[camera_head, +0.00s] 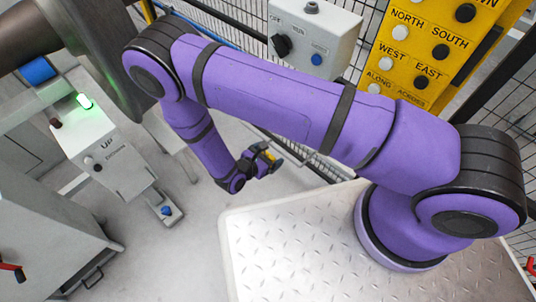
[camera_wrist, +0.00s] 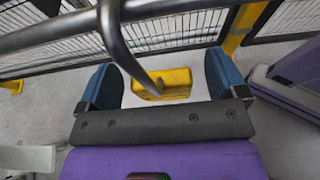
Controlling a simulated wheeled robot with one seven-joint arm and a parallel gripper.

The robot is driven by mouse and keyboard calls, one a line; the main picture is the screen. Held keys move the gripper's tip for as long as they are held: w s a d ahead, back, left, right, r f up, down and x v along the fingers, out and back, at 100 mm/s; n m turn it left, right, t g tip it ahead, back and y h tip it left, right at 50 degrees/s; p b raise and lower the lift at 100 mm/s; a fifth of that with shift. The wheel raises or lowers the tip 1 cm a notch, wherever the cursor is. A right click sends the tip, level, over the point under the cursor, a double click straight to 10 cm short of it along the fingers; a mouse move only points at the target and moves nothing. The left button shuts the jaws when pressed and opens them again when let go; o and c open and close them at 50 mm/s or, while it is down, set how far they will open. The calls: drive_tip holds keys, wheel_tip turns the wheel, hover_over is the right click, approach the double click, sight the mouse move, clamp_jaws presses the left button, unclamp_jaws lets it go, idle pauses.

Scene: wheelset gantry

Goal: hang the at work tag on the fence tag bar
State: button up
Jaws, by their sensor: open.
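The yellow at work tag (camera_wrist: 176,82) is between the two blue fingers of my gripper (camera_wrist: 163,80) in the wrist view, with gaps on both sides. A grey metal rod, part of the fence tag bar (camera_wrist: 112,38), curves down and its end overlaps the tag. I cannot tell whether the rod passes through the tag or only in front of it. The tag's lettering is not readable. In the head view my gripper (camera_head: 262,163) is small, beside the fence, with a bit of yellow at its fingers. The grey bar (camera_head: 303,157) shows just right of it.
Black mesh fence (camera_wrist: 180,26) stands behind the tag, with a yellow post (camera_wrist: 243,25) at right. A grey switch box (camera_head: 318,35) and a yellow button panel (camera_head: 412,55) are at the upper right. A grey UP control box (camera_head: 105,145) is at left. Floor between is clear.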

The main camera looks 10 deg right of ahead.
drive_tip(key=v, duration=1)
drive_tip(key=shift+s+a+r, duration=0.15)
drive_tip(key=shift+s+a, duration=0.05)
drive_tip(key=shift+a, duration=0.1)
drive_tip(key=w+d+r+m+g, duration=0.1)
drive_tip(key=w+r+m+g, duration=0.2)
drive_tip(key=r, duration=0.6)
drive_tip(key=w+d+r+m+g, duration=0.2)
drive_tip(key=w+r+m, duration=0.2)
drive_tip(key=r, duration=0.5)
drive_tip(key=w+d+r+m+g+y, duration=0.1)
drive_tip(key=d+r+m+y, duration=0.15)
drive_tip(key=d+r, duration=0.45)
drive_tip(key=d+r+m+g+y, duration=0.15)
drive_tip(key=r+m, duration=0.25)
drive_tip(key=r, duration=0.7)
drive_tip(key=s+d+r+m+y, duration=0.4)
drive_tip(key=s+d+r+m, duration=0.2)
drive_tip(key=d+r, duration=0.5)
drive_tip(key=s+d+r+m+t+y, duration=0.1)
drive_tip(key=s+d+r+m+t, duration=0.1)
drive_tip(key=s+r, duration=0.2)
drive_tip(key=s+d+r+m+t+y, duration=0.2)
drive_tip(key=s+r, duration=0.3)
drive_tip(key=s, duration=0.3)
drive_tip(key=shift+s+d+r+m+t, duration=0.15)
drive_tip(key=shift+d+r+m+t, duration=0.15)
drive_tip(key=shift+m+t, duration=0.35)
drive_tip(key=shift+f, duration=0.1)
